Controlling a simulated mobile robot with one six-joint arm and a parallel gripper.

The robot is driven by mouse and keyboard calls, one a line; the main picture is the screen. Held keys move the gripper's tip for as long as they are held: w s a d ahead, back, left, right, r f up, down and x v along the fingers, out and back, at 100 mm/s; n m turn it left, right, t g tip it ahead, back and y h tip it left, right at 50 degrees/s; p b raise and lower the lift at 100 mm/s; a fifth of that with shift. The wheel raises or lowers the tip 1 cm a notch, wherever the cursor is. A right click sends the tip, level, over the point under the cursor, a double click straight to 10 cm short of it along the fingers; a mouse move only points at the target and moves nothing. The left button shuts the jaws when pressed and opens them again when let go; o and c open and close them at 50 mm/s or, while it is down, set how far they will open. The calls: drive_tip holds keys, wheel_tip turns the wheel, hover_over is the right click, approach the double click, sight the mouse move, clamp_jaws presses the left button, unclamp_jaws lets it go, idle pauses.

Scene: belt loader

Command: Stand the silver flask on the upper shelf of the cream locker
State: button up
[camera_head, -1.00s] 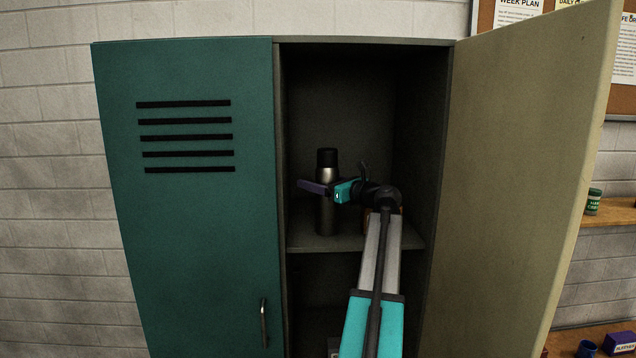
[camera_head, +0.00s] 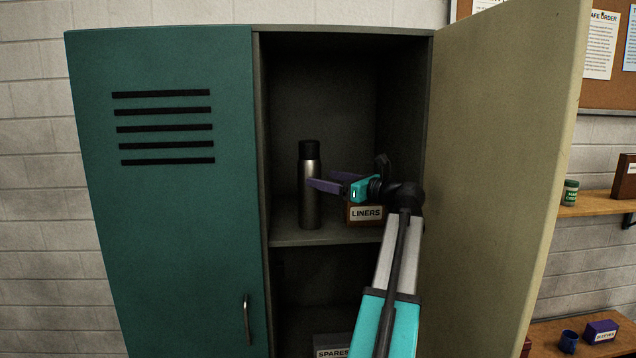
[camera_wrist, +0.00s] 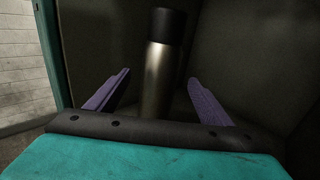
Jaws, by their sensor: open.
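The silver flask (camera_head: 309,205), with a black cap, stands upright on the upper shelf (camera_head: 290,236) of the open locker with the cream door (camera_head: 500,160). My gripper (camera_head: 318,183) is inside the same compartment, just right of the flask in the head view, with its purple fingers open. In the wrist view the flask (camera_wrist: 160,75) stands upright ahead, between the directions of the two spread fingers (camera_wrist: 158,92). A gap shows on both sides of it, and nothing is held.
A brown box labelled LINERS (camera_head: 365,213) sits on the same shelf behind my gripper. A box labelled SPARES (camera_head: 332,347) is in the lower compartment. The teal door (camera_head: 180,220) to the left is shut. Wall shelves (camera_head: 595,204) stand at the right.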

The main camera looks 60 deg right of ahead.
drive_tip(key=shift+s+a, duration=0.1)
drive_tip(key=shift+s, duration=0.45)
idle(0.4)
